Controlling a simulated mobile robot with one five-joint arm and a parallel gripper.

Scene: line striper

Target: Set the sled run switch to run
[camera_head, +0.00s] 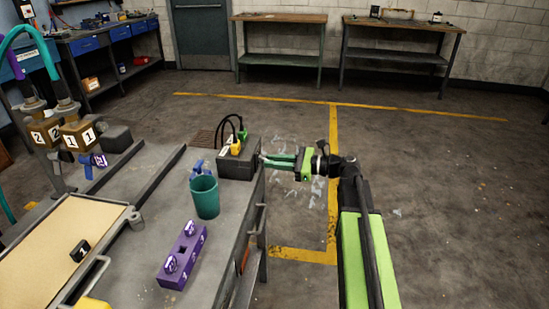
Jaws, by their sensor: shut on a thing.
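My gripper (264,158) reaches in from the right, with its green fingers level at the right side of a dark grey box (238,166). The box stands at the far right corner of the workbench (226,228). The fingertips are shut on a small part at the box's right side. The fingers and the viewing angle hide that part, so I cannot tell its shape or setting. No readable run label shows on the box. A yellow plug (236,149) and a green plug (242,135) with black cables sit on the box.
A teal cup (205,198) holding blue-handled items stands left of the box. A purple block (183,256) lies nearer on the bench. A tan-topped tray (45,250) is at left. Bench handles (260,219) jut out at right. Open floor with yellow lines lies beyond.

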